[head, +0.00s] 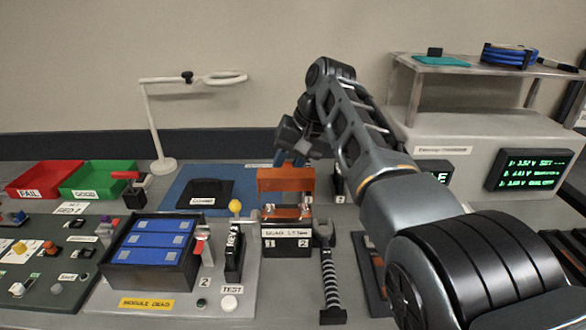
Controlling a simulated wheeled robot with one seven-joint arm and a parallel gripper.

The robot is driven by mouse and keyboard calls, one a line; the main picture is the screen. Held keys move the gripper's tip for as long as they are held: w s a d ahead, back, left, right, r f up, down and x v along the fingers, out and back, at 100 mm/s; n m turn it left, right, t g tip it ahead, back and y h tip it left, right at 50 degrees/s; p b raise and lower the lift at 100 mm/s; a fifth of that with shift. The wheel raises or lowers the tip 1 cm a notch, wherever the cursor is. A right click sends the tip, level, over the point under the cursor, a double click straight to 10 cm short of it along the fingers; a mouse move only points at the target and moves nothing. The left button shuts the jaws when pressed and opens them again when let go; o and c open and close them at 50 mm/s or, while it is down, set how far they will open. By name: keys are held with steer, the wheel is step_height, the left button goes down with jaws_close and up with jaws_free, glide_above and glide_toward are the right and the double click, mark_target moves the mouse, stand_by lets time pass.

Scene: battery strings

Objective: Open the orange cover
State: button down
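The orange cover (286,184) stands over the back of a black-and-white box (286,243) labelled "QUAD" with numbers 1 and 2. Its broad face looks towards me, and copper-coloured parts (286,213) show bare in front of and below it. It looks raised, but its hinge is not clear to see. My gripper (293,158) is right at the cover's top edge, with bluish fingertips pointing down. It looks close to or touching the edge. Whether its fingers are shut on the cover is too small to tell.
A blue mat (180,195) with a black block (206,190) lies behind. My arm fills the right side.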

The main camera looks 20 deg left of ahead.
steer(key=shift+w+f, duration=0.1)
steer(key=shift+f, duration=0.05)
stand_by(0.5)
steer(key=c, duration=0.9)
jaws_free()
steer(key=shift+b+v, duration=0.7)
steer(key=shift+v, duration=3.25)
steer(key=shift+w, duration=0.15)
